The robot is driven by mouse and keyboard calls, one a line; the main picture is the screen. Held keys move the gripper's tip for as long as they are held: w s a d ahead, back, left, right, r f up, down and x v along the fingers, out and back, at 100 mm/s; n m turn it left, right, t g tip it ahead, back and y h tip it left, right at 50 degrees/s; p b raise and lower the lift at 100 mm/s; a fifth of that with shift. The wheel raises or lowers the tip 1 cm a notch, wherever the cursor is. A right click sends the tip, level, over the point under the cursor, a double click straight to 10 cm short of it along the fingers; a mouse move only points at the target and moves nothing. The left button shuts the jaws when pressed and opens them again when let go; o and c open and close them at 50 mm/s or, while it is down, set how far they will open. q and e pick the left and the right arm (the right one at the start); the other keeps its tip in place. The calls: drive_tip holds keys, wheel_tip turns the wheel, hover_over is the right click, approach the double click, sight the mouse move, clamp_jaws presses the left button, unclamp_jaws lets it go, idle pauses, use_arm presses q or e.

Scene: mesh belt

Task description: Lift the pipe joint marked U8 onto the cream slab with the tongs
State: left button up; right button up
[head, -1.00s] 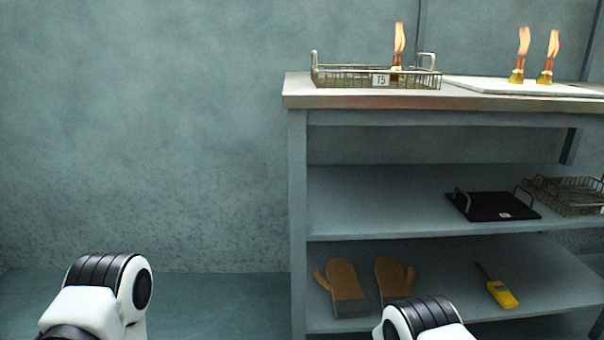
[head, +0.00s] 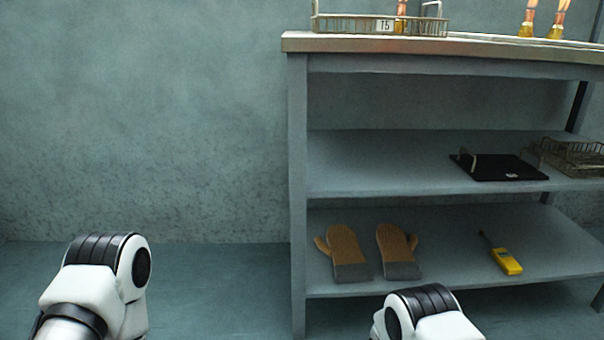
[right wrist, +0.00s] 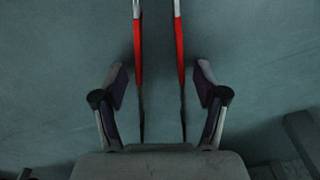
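My right gripper (right wrist: 160,88) has its two fingers either side of red-and-dark tongs (right wrist: 180,55), whose two arms are apart and run out of the top of the right wrist view. The tongs look held in the air, with nothing between their arms. In the head view, brass pieces (head: 527,28) with orange flame-like tops stand on a pale slab (head: 480,37) on the bench top, cut by the upper edge. Another is in a wire basket (head: 345,25) with a small label reading T5 or 15. No U8 mark is readable. My left gripper is out of view.
The bench (head: 400,62) has two lower shelves. The upper one holds a black tray (head: 500,168) and wire baskets (head: 575,155). The lower one holds two tan mitts (head: 345,250) and a yellow handheld device (head: 507,261). Floor left of the bench is clear.

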drive_tip(key=c, duration=0.5)
wheel_tip(320, 180, up, 12)
drive_tip(key=p, duration=0.9)
drive_tip(key=w+d+r+n, duration=0.1)
drive_tip(key=r, duration=0.9)
drive_tip(key=w+d+r+n+p, duration=0.1)
drive_tip(key=w+r+n, duration=0.1)
drive_tip(key=r, duration=0.8)
drive_tip(key=w+d+r+n+p, duration=0.1)
drive_tip(key=w+r+n, duration=0.1)
drive_tip(key=r, duration=0.9)
drive_tip(key=shift+d+r+y, duration=0.1)
drive_tip(key=shift+d+y, duration=0.2)
